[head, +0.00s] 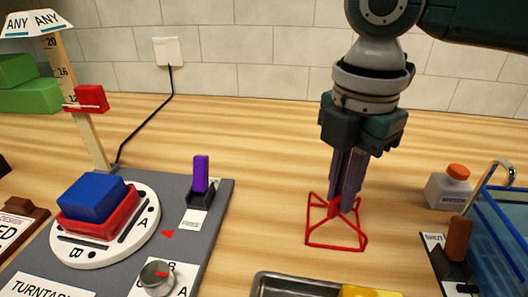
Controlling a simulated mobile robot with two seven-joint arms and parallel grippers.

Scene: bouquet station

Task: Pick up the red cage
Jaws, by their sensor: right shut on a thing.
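The red cage (336,244) is a small wire frame with a square base and bars rising to a narrow top. It is in the middle right of the head view, at or just above the wooden counter; I cannot tell if its base touches. My right gripper (347,205) points straight down from above, with its fingers shut on the top of the red cage. The cage looks about upright. The fingers hide part of its top. My left gripper is not in the head view.
A grey turntable board (205,238) with a blue block (92,197) in a red tray stands left. A metal tray (290,287) is in front. Counter behind the cage is clear.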

